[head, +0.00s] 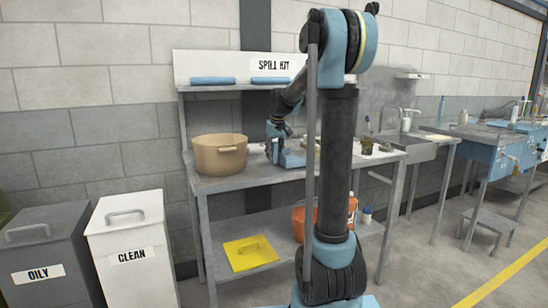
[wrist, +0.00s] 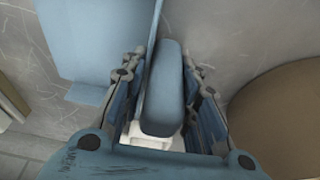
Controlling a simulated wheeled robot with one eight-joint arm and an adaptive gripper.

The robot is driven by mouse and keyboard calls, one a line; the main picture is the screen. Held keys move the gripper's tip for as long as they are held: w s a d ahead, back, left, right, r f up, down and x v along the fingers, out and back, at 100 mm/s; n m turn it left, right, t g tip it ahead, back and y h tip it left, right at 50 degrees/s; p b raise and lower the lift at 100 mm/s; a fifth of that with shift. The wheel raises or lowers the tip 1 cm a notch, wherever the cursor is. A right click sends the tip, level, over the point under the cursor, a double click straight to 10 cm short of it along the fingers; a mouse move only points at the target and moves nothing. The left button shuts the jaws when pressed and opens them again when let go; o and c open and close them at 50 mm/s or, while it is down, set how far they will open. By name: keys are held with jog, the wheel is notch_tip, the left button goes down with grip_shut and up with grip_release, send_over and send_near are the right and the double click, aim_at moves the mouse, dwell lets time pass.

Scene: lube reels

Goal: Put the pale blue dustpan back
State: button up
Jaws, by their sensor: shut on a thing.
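The pale blue dustpan (head: 292,159) is on or just above the grey workbench top, behind my arm in the head view. My gripper (head: 275,147) is at its left end, pointing down. In the wrist view my gripper (wrist: 162,75) has its two fingers on either side of the dustpan's rounded blue handle (wrist: 166,85), shut on it. A flat blue part (wrist: 95,40) shows left of the handle. I cannot tell whether the dustpan touches the bench. My arm hides part of the bench to its right.
A tan pot (head: 220,154) stands left on the bench; its edge is close in the wrist view (wrist: 285,120). Folded blue cloths (head: 213,80) lie on the upper shelf under the SPILL KIT sign (head: 273,65).

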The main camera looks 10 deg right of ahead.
jog(key=shift+f, duration=0.3)
jog(key=o, duration=1.2)
jog(key=shift+c, duration=0.2)
jog(key=a+v, duration=0.1)
jog(key=v, duration=1.1)
jog(key=s+d+f+m, duration=0.15)
jog(key=s+f, duration=0.25)
jog(key=s, duration=0.4)
jog(key=s+d+f, duration=0.2)
jog(key=s+f, duration=0.2)
jog(key=s, duration=0.4)
jog(key=s+d+f, duration=0.1)
jog(key=s+f, duration=0.2)
jog(key=s, duration=0.4)
jog(key=s+d+f+m, duration=0.1)
jog(key=s+d+f, duration=0.1)
jog(key=s+f, duration=1.5)
jog(key=shift+m+g+h, duration=0.3)
jog(key=shift+m+h, duration=0.05)
jog(key=shift+h, duration=0.05)
jog(key=shift+f, duration=0.1)
